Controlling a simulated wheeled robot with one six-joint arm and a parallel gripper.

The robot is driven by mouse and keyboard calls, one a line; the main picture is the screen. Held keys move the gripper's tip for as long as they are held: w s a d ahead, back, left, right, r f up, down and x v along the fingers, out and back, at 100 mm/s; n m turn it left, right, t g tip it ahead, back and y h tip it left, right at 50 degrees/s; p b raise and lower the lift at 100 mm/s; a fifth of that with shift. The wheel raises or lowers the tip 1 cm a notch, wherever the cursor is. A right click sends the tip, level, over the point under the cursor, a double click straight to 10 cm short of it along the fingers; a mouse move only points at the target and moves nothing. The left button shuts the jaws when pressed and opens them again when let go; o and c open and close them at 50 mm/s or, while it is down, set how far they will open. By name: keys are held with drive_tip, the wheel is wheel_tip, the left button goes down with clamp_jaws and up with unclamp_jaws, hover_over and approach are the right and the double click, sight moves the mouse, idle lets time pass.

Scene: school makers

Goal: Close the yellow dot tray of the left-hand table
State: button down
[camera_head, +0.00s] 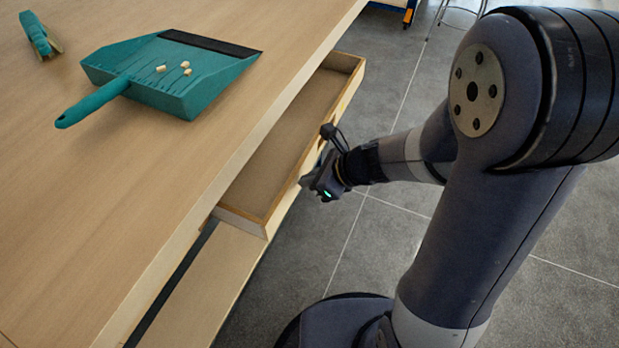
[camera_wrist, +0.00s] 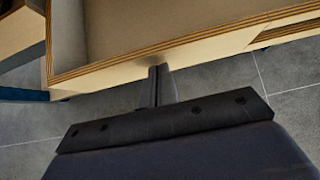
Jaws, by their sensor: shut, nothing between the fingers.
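The tray (camera_head: 262,214) is a shallow wooden drawer. It stands pulled out from under the top of the wooden table (camera_head: 150,215) and looks empty inside. Its yellow dot does not show in either view. My gripper (camera_head: 307,182) is shut and empty, with its fingertips at the outer face of the tray's front. In the wrist view, my gripper's fingers (camera_wrist: 158,72) point at the lower part of the tray's front panel (camera_wrist: 200,48). They look to be at or very close to it; I cannot tell whether they touch.
A teal dustpan (camera_head: 170,75) with a few small pale bits lies on the tabletop. A teal brush-like object (camera_head: 40,36) lies at the far left. Grey tiled floor (camera_head: 375,235) is open to the right of the table.

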drive_tip(key=p, duration=0.2)
hover_over(252, 173)
drive_tip(key=shift+s+d, duration=0.2)
drive_tip(key=shift+d, duration=0.1)
drive_tip(key=shift+w+a+r, duration=0.1)
drive_tip(key=shift+w+a, duration=0.1)
drive_tip(key=shift+a, duration=0.1)
drive_tip(key=shift+r, duration=0.1)
drive_tip(key=p+v, duration=0.1)
drive_tip(key=v, duration=0.1)
drive_tip(key=shift+s+d+r, duration=0.1)
drive_tip(key=shift+d+r, duration=0.15)
drive_tip(key=shift+r, duration=0.05)
drive_tip(key=s+d, duration=0.1)
drive_tip(key=d, duration=0.3)
drive_tip(key=s+d, duration=0.2)
drive_tip(key=d, duration=0.1)
drive_tip(key=s+d, duration=0.2)
drive_tip(key=d, duration=0.2)
drive_tip(key=shift+d+f+b, duration=0.15)
drive_tip(key=shift+d+b, duration=0.2)
drive_tip(key=shift+b, duration=0.05)
drive_tip(key=shift+w+a, duration=0.1)
drive_tip(key=shift+a, duration=0.05)
